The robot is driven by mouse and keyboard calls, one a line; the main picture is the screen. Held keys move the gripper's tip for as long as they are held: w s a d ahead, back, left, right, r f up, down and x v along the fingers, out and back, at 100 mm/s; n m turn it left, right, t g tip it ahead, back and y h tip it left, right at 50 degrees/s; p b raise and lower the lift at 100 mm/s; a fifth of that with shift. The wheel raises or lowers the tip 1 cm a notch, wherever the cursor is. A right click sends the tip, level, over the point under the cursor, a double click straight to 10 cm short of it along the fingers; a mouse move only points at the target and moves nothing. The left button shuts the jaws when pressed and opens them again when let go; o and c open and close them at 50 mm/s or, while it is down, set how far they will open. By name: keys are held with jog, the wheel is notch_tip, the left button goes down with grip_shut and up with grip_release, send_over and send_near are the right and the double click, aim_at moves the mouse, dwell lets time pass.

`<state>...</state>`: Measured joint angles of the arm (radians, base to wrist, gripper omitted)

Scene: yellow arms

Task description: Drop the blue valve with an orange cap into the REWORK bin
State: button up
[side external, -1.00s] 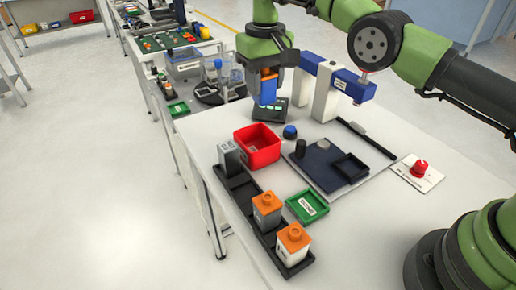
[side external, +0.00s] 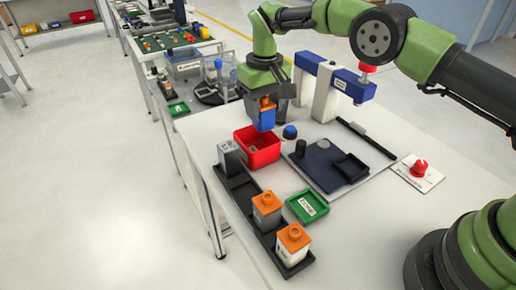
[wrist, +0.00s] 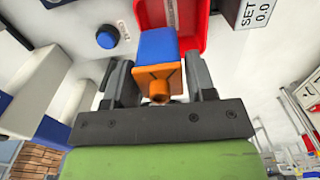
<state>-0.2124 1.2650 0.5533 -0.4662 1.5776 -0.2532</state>
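The blue valve with an orange cap (side external: 266,116) hangs upright in my gripper (side external: 265,100), which is shut on its orange cap. In the wrist view, the blue valve (wrist: 157,46) sits between the two fingers of my gripper (wrist: 159,84). A red bin (side external: 257,147) stands on the table directly below the valve; no label on it can be read. In the side view the valve's lower end overlaps the bin's back edge. The bin also shows behind the valve in the wrist view (wrist: 190,30).
A dark rack (side external: 243,192) holds a grey valve (side external: 229,157) and two orange-capped ones (side external: 266,211). A green tray (side external: 307,207) lies beside it. A blue button (side external: 290,131) and a white-and-blue stand (side external: 326,92) are right of the bin.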

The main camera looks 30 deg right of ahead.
jog(key=o, duration=0.3)
jog(key=shift+r, duration=2.95)
jog(key=shift+d+r, duration=0.1)
jog(key=shift+d, duration=0.2)
jog(key=shift+d, duration=0.15)
